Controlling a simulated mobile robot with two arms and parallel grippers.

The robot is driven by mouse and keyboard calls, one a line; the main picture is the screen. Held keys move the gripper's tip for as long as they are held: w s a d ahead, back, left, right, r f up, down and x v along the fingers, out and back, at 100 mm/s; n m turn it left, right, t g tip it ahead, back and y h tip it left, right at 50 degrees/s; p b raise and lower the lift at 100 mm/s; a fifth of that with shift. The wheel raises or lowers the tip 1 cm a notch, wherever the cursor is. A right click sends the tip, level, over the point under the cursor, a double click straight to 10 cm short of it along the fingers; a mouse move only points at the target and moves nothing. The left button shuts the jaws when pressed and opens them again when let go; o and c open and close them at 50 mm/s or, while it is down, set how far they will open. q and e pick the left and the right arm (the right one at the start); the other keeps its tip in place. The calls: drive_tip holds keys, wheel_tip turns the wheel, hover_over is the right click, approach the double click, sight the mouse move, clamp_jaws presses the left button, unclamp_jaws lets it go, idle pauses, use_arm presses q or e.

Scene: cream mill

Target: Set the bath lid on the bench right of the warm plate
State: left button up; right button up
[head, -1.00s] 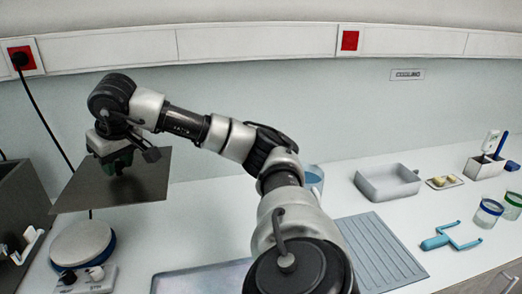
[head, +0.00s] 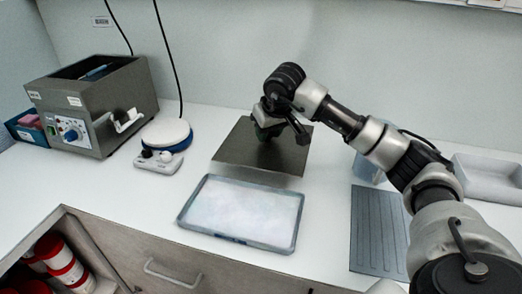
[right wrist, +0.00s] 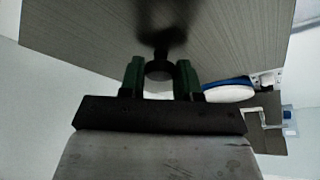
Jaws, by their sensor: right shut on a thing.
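The bath lid (head: 240,152) is a flat dark grey square plate. My right gripper (head: 268,132) is shut on its knob from above and holds the lid roughly level. The lid is to the right of the warm plate (head: 166,133), a white disc with a blue rim, with a gap between them. I cannot tell whether the lid touches the bench (head: 327,190). In the right wrist view, the green fingers (right wrist: 160,72) are around the dark knob (right wrist: 160,48), below the lid's broad surface (right wrist: 230,35). The open bath (head: 107,113) stands at the left. My left gripper is out of view.
A shallow pale tray (head: 291,245) lies just in front of the lid. A grey ribbed mat (head: 375,230) and a pale basin (head: 487,178) are to the right. Cables hang on the wall behind. The bench's front edge runs above a drawer (head: 190,268).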

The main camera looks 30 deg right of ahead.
sight(259, 143)
drive_tip(key=w+f, duration=0.1)
drive_tip(key=w+f+b, duration=0.1)
drive_tip(key=w, duration=0.1)
drive_tip(key=w+f, duration=0.1)
drive_tip(key=w, duration=0.1)
drive_tip(key=shift+d, duration=0.15)
wheel_tip(259, 143, down, 4)
drive_tip(key=b, duration=0.4)
drive_tip(key=shift+w+f, duration=0.1)
drive_tip(key=shift+f, duration=0.1)
drive_tip(key=shift+r, duration=0.15)
drive_tip(key=o, duration=0.9)
